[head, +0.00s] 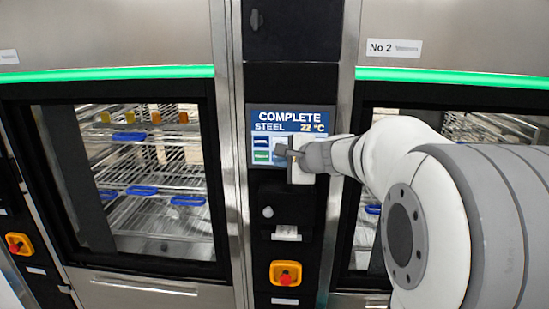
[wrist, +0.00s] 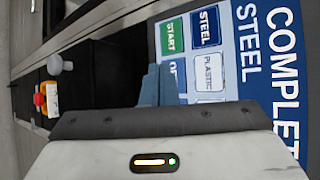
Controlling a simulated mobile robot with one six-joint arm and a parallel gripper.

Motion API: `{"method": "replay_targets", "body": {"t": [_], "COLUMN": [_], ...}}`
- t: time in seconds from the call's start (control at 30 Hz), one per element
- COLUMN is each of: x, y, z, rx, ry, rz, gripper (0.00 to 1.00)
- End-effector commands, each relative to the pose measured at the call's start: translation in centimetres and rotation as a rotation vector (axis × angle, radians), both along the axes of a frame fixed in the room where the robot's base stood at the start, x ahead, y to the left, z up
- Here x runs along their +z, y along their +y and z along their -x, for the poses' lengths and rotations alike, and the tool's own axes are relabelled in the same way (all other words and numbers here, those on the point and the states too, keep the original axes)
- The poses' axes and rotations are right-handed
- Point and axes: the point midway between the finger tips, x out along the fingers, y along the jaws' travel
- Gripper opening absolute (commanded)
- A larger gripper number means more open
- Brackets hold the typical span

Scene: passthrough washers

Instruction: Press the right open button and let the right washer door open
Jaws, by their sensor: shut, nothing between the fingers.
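The control panel screen (head: 290,117) between the two washers reads COMPLETE, STEEL and 22 °C; it also shows sideways in the wrist view (wrist: 250,90). In the wrist view a green START button (wrist: 169,36), a STEEL button (wrist: 205,26) and a PLASTIC button (wrist: 208,72) show. A button lettered "OP" (wrist: 174,70) is mostly hidden behind my fingers. My gripper (head: 280,151) is shut and empty, its fingertips (wrist: 159,82) in front of that button; I cannot tell whether they touch it. The right washer door (head: 365,225), under the No 2 label, looks closed and is largely hidden by my arm.
The left washer (head: 150,180) shows wire racks with blue clips and yellow items behind its glass. Below the screen are a round knob (head: 268,212) and a red stop button on yellow (head: 285,274). Green light strips (head: 110,73) run above both doors.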

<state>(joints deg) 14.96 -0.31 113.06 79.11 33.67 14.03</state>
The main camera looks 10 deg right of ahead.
Motion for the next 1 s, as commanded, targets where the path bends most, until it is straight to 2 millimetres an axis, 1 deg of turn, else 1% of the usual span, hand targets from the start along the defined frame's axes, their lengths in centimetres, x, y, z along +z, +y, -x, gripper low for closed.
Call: {"method": "replay_targets", "body": {"t": [0.27,1.0], "x": [-0.05,-0.01], "y": [-0.29,-0.46], "z": [-0.43,-0.84], "rx": [-0.001,-0.001], "ry": [-0.001,0.000], "rz": [-0.001,0.000], "gripper": [0.00,0.00]}}
